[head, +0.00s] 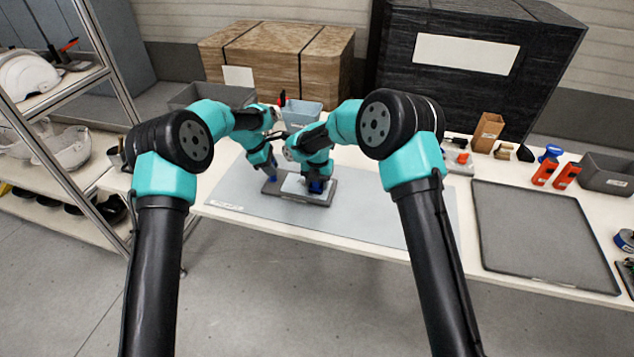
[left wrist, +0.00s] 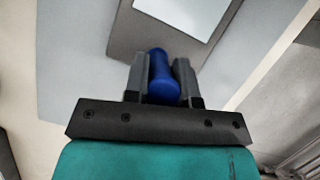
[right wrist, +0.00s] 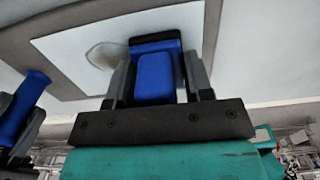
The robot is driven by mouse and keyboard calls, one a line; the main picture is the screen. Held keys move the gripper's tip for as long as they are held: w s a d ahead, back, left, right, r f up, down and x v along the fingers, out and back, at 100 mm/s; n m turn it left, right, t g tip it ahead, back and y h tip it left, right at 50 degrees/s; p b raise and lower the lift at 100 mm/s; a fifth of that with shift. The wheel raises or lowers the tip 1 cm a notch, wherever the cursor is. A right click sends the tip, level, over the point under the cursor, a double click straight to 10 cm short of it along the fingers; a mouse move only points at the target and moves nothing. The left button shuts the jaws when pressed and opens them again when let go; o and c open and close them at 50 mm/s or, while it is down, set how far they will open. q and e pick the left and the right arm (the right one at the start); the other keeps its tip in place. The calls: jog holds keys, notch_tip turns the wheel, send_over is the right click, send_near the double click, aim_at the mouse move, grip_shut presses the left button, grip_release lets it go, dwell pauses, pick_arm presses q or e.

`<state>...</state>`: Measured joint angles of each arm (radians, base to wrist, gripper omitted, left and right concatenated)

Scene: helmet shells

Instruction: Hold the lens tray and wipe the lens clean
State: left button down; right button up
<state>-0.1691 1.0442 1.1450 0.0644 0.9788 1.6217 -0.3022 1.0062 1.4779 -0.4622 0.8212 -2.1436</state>
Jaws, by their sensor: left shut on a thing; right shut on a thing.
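The dark grey lens tray (head: 326,199) lies on the pale mat, with the white lens (head: 292,184) set in it. My left gripper (head: 271,174) is shut on the tray's blue handle (left wrist: 162,78) at the tray's left end; the handle also shows in the right wrist view (right wrist: 24,104). My right gripper (head: 316,185) is shut on a blue wiping block (right wrist: 154,78) over the right part of the lens. A greyish smudge (right wrist: 103,55) shows on the lens beside the block. Whether the block touches the lens is hard to tell.
The pale mat (head: 390,222) is clear to the right of the tray. A dark flat tray (head: 540,235) lies further right. Grey-blue bins (head: 302,112) stand behind my grippers. Orange and blue items and a grey bin (head: 606,174) stand at the back right.

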aim_at(299, 184)
jog(key=shift+w+a, duration=0.35)
jog(key=shift+a, duration=0.7)
jog(key=shift+w+a, duration=0.4)
jog(key=shift+a, duration=0.6)
jog(key=shift+w+a, duration=0.35)
jog(key=shift+a, duration=0.7)
jog(key=shift+s+d, duration=0.4)
jog(key=shift+d, duration=0.65)
jog(key=shift+s+d, duration=0.35)
jog(key=shift+d, duration=0.7)
jog(key=shift+s+d, duration=0.4)
jog(key=shift+d, duration=0.65)
jog(key=shift+a, duration=0.1)
jog(key=shift+w+a, duration=0.4)
jog(key=shift+a, duration=0.6)
jog(key=shift+w+a, duration=0.35)
jog(key=shift+a, duration=0.7)
jog(key=shift+w+a, duration=0.4)
jog(key=shift+a, duration=0.6)
jog(key=shift+d, duration=0.1)
jog(key=shift+s+d, duration=0.4)
jog(key=shift+d, duration=0.6)
jog(key=shift+s+d, duration=0.35)
jog(key=shift+d, duration=0.65)
jog(key=shift+s+d, duration=0.4)
jog(key=shift+d, duration=0.6)
jog(key=shift+w+a, duration=0.3)
jog(key=shift+a, duration=0.5)
jog(key=shift+w+a, duration=0.3)
jog(key=shift+a, duration=0.45)
